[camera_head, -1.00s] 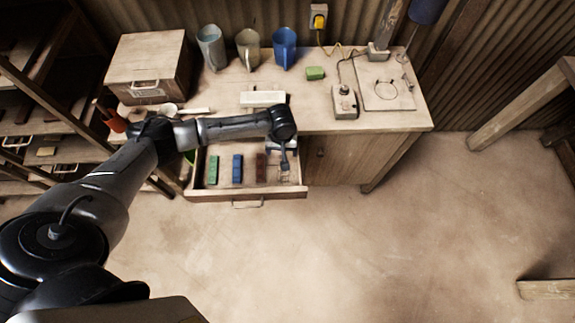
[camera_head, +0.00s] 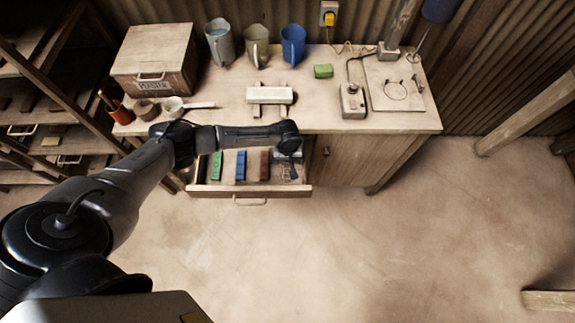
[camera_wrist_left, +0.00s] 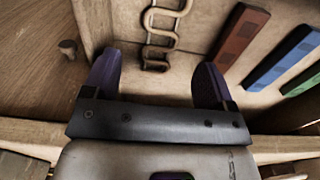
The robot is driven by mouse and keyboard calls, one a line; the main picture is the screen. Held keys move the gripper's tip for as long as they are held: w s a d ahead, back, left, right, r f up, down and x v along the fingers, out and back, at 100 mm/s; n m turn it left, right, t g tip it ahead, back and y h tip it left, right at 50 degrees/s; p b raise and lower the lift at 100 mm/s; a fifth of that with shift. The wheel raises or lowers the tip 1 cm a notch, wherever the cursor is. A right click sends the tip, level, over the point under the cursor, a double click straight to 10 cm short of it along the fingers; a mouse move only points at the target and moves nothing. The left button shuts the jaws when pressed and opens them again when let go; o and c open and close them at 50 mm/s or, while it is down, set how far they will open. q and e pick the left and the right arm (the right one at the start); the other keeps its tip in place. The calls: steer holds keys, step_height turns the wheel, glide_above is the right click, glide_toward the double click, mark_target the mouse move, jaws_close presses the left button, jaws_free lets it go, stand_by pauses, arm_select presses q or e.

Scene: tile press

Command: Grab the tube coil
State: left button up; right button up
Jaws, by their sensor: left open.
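The tube coil (camera_wrist_left: 158,38) is a bent, brownish metal tube with several loops. It lies at one end of the open drawer (camera_head: 225,189). In the left wrist view it runs up from between my left gripper's fingers to the top edge. My left gripper (camera_wrist_left: 155,78) is open, its two dark purple fingers on either side of the coil's near end and apart from it. In the head view the left gripper (camera_head: 289,158) is over the drawer's right end, mostly hidden under my wrist, and only a bit of the coil shows there. My right gripper is not in view.
Red (camera_wrist_left: 242,35), blue (camera_wrist_left: 283,58) and green (camera_head: 216,165) bars lie beside the coil in the drawer. The drawer walls stand close around the gripper. The worktop above holds mugs (camera_head: 292,46), a wooden box (camera_head: 155,60) and a pale block (camera_head: 269,95). The floor in front is clear.

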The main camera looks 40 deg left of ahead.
mark_target(287, 165)
arm_select(q)
steer(key=shift+f+b, duration=0.45)
steer(key=shift+f, duration=1.7)
steer(key=c, duration=1)
steer(key=shift+r, duration=0.1)
